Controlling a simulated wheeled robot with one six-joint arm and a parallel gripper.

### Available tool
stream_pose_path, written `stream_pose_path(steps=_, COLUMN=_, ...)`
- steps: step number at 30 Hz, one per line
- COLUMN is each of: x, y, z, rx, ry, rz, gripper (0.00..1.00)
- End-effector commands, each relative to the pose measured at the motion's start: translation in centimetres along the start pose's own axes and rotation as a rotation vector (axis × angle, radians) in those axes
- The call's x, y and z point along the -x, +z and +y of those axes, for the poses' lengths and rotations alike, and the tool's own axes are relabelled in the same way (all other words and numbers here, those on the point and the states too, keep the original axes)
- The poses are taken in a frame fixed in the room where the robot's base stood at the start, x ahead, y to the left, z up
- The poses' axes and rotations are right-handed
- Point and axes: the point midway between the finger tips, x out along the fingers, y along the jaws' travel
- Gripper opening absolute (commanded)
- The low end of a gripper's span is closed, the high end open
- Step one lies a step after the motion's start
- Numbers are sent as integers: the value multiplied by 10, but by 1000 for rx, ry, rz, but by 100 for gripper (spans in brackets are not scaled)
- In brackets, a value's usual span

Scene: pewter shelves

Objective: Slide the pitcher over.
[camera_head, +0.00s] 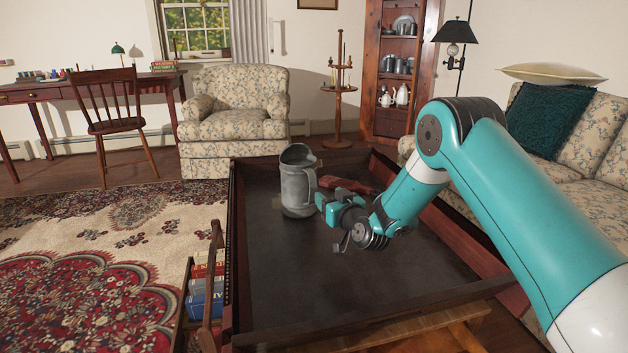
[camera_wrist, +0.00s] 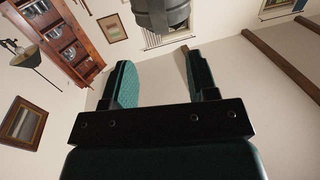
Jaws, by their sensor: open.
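The pitcher (camera_head: 297,183) is grey metal with a handle. It stands upright on the dark tray-topped table (camera_head: 300,285), toward its far left part. My gripper (camera_head: 322,204) is low over the table, just right of the pitcher and a little nearer to me, pointing toward it. In the head view I cannot tell whether it touches the pitcher. In the wrist view my gripper (camera_wrist: 157,82) shows two teal fingers spread apart with nothing between them. Part of the pitcher (camera_wrist: 160,14) shows at the top edge, beyond the fingertips.
A reddish-brown object (camera_head: 345,185) lies on the table behind my gripper. The table has a raised wooden rim (camera_head: 235,240). Books (camera_head: 205,295) stand in a rack at the table's left side. The table's front middle is clear. A sofa (camera_head: 590,160) stands at the right.

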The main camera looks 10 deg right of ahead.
Motion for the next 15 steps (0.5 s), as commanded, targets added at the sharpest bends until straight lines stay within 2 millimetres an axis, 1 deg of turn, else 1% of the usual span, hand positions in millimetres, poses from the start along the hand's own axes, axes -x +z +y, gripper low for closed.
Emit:
stream_pose_path(steps=1, x=-11, y=2, z=-2, rx=3, ry=-3, rz=4, gripper=53)
stream_pose_path(steps=9, x=-64, y=4, z=0, rx=0, ry=1, rz=4, gripper=53)
stream_pose_path(steps=12, x=-81, y=4, z=0, rx=-1, ry=2, rz=3, gripper=53)
stream_pose_path(steps=15, x=-93, y=3, z=0, rx=-1, ry=1, rz=2, gripper=53)
